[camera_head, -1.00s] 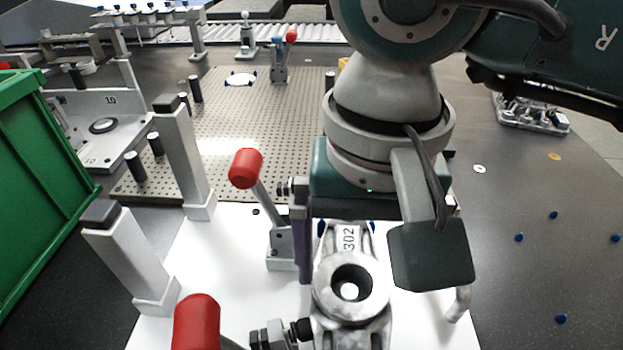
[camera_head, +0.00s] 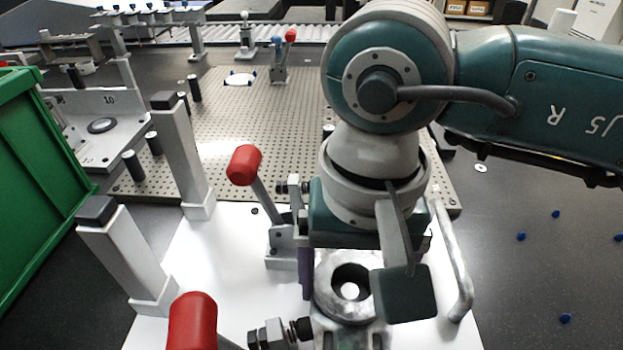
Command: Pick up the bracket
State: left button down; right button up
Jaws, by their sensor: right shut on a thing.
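The bracket (camera_head: 328,302) is a grey cast metal part with a round ring and a dark bore. It sits on the white fixture plate (camera_head: 225,265) at the lower middle. My right gripper (camera_head: 352,283) comes down over it from above, with a dark pad finger at its right side and a narrow purplish finger at its left. The gripper is shut on the bracket. The gripper body hides the bracket's far end, and its near end runs out of the picture. My left gripper is not in view.
Red-handled toggle clamps (camera_head: 244,165) (camera_head: 193,322) stand left of the bracket. Two grey posts (camera_head: 182,155) (camera_head: 125,255) rise at the plate's left, and a bent metal handle (camera_head: 456,262) at its right. A green bin (camera_head: 40,185) stands far left. A perforated plate (camera_head: 250,120) lies behind.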

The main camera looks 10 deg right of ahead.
grip_shut()
jog(key=shift+r, duration=0.1)
